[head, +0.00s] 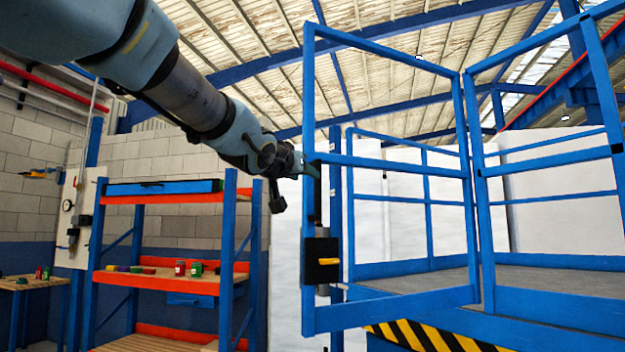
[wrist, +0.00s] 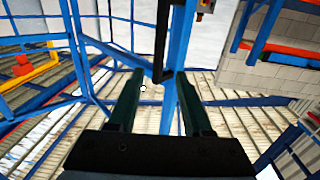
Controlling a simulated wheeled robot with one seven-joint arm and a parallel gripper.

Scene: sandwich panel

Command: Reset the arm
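My gripper (head: 308,168) is at the end of my arm, which reaches in from the upper left. Its tip is close to the left post of a blue railed gate (head: 385,163), beside a black upright handle (head: 317,195). In the wrist view the two dark green fingers of my gripper (wrist: 160,75) stand wide apart with nothing clamped between them. I cannot tell whether a finger touches the handle or post.
A black latch box (head: 321,262) with a yellow tab sits low on the gate post. A raised platform with blue railings (head: 550,160) stands right. A blue and orange shelf rack (head: 165,280) with small items stands left, near a wooden bench (head: 35,284).

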